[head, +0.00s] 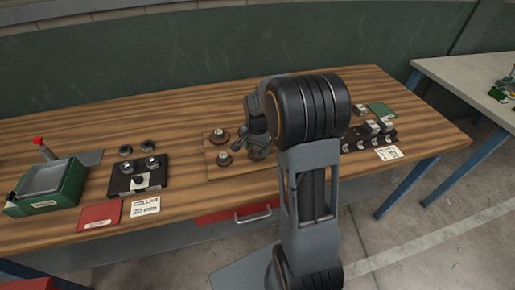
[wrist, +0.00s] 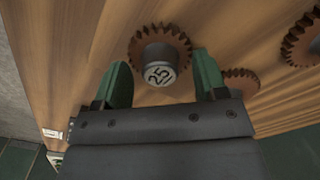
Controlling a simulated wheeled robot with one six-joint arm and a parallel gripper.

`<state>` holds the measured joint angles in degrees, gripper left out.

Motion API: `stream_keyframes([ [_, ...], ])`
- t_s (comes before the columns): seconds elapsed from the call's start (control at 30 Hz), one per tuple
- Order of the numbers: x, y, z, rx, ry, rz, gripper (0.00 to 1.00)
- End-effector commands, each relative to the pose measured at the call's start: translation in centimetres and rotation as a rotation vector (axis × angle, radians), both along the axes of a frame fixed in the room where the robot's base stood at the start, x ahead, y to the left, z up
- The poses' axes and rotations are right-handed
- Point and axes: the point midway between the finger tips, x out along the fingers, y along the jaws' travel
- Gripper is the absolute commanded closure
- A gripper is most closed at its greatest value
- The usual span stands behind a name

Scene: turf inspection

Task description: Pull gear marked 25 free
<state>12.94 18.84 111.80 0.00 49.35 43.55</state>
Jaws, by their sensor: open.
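The gear marked 25 (wrist: 158,42) shows in the wrist view as a brown toothed wheel with a grey hub that carries the number. My gripper (wrist: 160,80) is open, with its green fingers on either side of the hub and nothing held. I cannot tell whether the fingers touch the hub. A second brown gear (wrist: 240,80) is partly hidden behind the right finger, and a third gear (wrist: 308,42) is cut off at the right edge. In the head view, gears (head: 220,136) sit on a wooden board (head: 236,172), and my arm hides part of it.
A green machine (head: 46,190) with a red knob and a dark block with collars (head: 138,178) stand left on the wooden bench. A red card (head: 100,216) and a white label (head: 145,206) lie in front. A dark rack (head: 372,138) stands right of my arm.

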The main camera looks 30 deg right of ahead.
Motion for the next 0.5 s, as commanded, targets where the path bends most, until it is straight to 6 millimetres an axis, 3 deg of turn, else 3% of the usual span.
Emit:
stream_keyframes([
  [0.4,-0.02,0.01,-0.58,0.000,0.000,0.000,0.34],
  [0.5,-0.02,0.01,-0.57,0.000,0.000,0.000,0.42],
])
